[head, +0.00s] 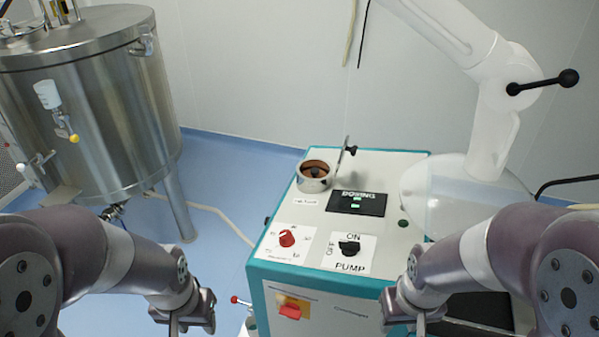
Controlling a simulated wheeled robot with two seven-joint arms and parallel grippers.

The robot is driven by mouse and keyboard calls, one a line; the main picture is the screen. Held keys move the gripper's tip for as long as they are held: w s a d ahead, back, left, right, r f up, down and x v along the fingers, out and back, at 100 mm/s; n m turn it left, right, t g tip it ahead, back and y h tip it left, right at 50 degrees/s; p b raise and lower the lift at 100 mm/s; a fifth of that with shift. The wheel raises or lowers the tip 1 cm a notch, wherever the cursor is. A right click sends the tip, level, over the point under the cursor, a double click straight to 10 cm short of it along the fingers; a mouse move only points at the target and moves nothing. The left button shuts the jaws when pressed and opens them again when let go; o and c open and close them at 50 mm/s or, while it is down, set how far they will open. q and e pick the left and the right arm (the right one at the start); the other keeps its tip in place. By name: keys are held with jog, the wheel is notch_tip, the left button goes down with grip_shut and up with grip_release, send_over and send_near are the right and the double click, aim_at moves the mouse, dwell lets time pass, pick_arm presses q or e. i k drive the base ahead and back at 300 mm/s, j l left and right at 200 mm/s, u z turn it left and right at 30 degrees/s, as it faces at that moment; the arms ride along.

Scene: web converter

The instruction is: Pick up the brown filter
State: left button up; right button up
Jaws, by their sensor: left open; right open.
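The brown filter (317,167) appears as a brown ring with a dark centre inside a round metal housing (311,184) on top of the teal and white machine. A metal lid (343,160) with a black knob stands upright beside the housing, on its right. My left gripper (174,330) is open at the bottom edge, left of the machine and well away from the filter. My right gripper (421,328) is open at the bottom edge, in front of the machine's right side. The fingertips of both are largely cut off by the frame.
The machine top (320,220) carries a dosing display (356,203), a red knob (287,238) and a black pump switch (349,247). A red switch (290,311) is on its front. A steel tank (90,110) stands at left. A white arm-like fixture (490,120) rises at right.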

aim_at(314, 173)
jog(key=j+u, duration=0.25)
jog(key=u, duration=0.2)
jog(key=j+u, duration=0.55)
jog(key=u, duration=0.3)
jog(key=i+j+u, duration=0.1)
jog(key=j+u, duration=0.15)
jog(key=u, duration=0.15)
jog(key=i+j+z, duration=0.25)
jog(key=i+z, duration=0.2)
jog(key=i, duration=0.15)
jog(key=i+j+z, duration=0.5)
jog(key=i+z, duration=0.15)
jog(key=z, duration=0.35)
jog(key=i+z, duration=0.2)
jog(key=z, duration=0.3)
jog(key=i+z, duration=0.15)
jog(key=z, duration=0.35)
jog(key=i+j+z, duration=0.1)
jog(key=z, duration=0.4)
jog(key=i+j+z, duration=0.1)
jog(key=j+z, duration=0.2)
jog(key=z, duration=0.2)
jog(key=j+z, duration=0.2)
jog(key=z, duration=0.25)
jog(key=i+j+z, duration=0.15)
jog(key=z, duration=0.25)
jog(key=j+z, duration=0.4)
jog(key=i+j+z, duration=0.1)
jog(key=j+z, duration=0.5)
jog(key=z, duration=0.25)
